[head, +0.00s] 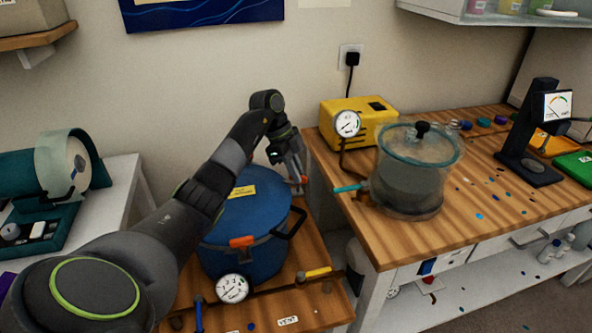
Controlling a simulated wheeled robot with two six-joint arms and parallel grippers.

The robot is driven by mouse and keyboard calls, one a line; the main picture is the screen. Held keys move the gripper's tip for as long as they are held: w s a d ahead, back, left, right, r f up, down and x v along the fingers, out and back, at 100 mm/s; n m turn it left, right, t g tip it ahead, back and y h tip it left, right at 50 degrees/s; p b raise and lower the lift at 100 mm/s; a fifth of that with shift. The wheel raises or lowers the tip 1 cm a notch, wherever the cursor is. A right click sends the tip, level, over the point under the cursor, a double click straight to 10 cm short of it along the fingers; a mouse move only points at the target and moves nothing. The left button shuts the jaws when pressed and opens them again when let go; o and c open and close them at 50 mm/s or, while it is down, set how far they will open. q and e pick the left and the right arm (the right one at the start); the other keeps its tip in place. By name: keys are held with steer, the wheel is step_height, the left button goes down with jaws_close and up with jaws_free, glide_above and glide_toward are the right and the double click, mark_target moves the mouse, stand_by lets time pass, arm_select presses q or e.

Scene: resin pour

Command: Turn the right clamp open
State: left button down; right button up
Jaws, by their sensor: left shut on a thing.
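A blue pot (262,205) with a blue lid and a yellow label stands on the wooden bench. My left gripper (297,178) reaches over the lid to its back right edge. It is shut on the right clamp, whose small orange-red end (304,180) shows at the fingertips. The fingers hide most of this clamp, so its angle cannot be told. Another clamp with an orange handle (242,241) sits at the front of the rim. My right gripper is out of view.
A gauge (233,288) and a yellow-handled valve (318,272) are in front of the pot. A black handle (291,222) sticks out at its right. A glass chamber (412,175) and yellow pump (358,122) stand on the right bench.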

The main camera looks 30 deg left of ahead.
arm_select(q)
steer(key=m, duration=0.2)
steer(key=m+g, duration=0.1)
steer(key=shift+w+r+m, duration=0.15)
steer(key=shift+m, duration=0.25)
steer(key=m+g+p, duration=0.1)
steer(key=m+g, duration=0.1)
steer(key=m, duration=0.2)
steer(key=shift+w+p, duration=0.15)
steer(key=shift+p, duration=0.15)
steer(key=shift+m+g+y, duration=0.4)
steer(key=shift+m+y, duration=0.1)
steer(key=shift+m, duration=1)
steer(key=shift+p, duration=0.3)
steer(key=c, duration=1.5)
jaws_free()
